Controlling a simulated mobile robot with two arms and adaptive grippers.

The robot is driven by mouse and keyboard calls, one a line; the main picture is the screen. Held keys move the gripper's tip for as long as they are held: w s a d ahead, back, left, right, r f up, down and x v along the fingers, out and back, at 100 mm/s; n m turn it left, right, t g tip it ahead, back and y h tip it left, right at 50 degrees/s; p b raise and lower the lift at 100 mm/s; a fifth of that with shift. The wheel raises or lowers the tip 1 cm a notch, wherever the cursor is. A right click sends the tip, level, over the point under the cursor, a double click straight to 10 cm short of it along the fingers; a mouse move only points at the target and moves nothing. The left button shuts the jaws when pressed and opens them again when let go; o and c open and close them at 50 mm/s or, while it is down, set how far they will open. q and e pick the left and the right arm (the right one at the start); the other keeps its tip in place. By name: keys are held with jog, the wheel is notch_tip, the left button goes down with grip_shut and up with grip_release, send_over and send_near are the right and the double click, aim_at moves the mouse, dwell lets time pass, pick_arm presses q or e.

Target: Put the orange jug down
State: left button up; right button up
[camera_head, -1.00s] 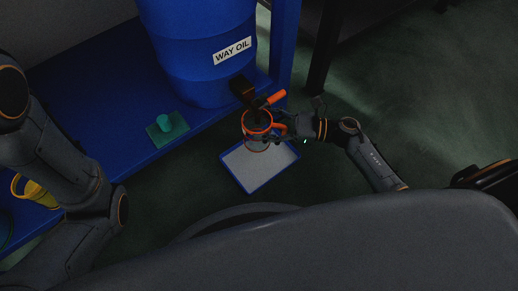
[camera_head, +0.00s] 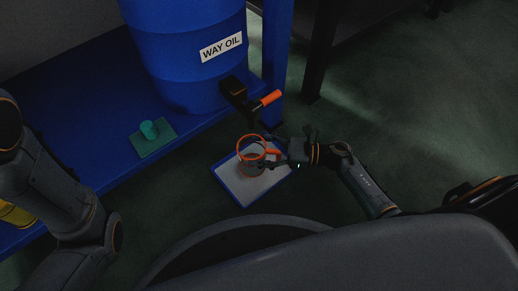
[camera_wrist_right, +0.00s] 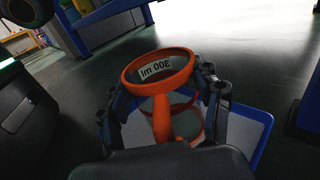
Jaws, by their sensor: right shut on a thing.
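The orange jug (camera_head: 251,140) has a clear body with an orange rim and handle. The jug is upright or nearly so over a grey tray with a blue rim (camera_head: 228,189). I cannot tell whether its base touches the tray. My left arm is at the left, but its gripper is out of view.
A blue "WAY OIL" drum (camera_head: 185,50) stands on a blue rack shelf (camera_head: 75,110). Its black tap with an orange handle (camera_head: 270,98) juts out above and behind the jug. A teal object on a green pad (camera_head: 152,140) sits on the shelf. A yellow container (camera_head: 14,214) is at far left.

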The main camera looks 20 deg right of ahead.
jog(key=o, duration=1.5)
jog(key=shift+f, duration=0.1)
jog(key=shift+r, duration=0.2)
jog(key=p+v, duration=0.4)
jog(key=v, duration=0.7)
jog(key=shift+s+d+p, duration=0.1)
jog(key=shift+d+p, duration=0.1)
jog(key=shift+p, duration=0.1)
jog(key=shift+s+d, duration=0.15)
jog(key=shift+d, duration=0.1)
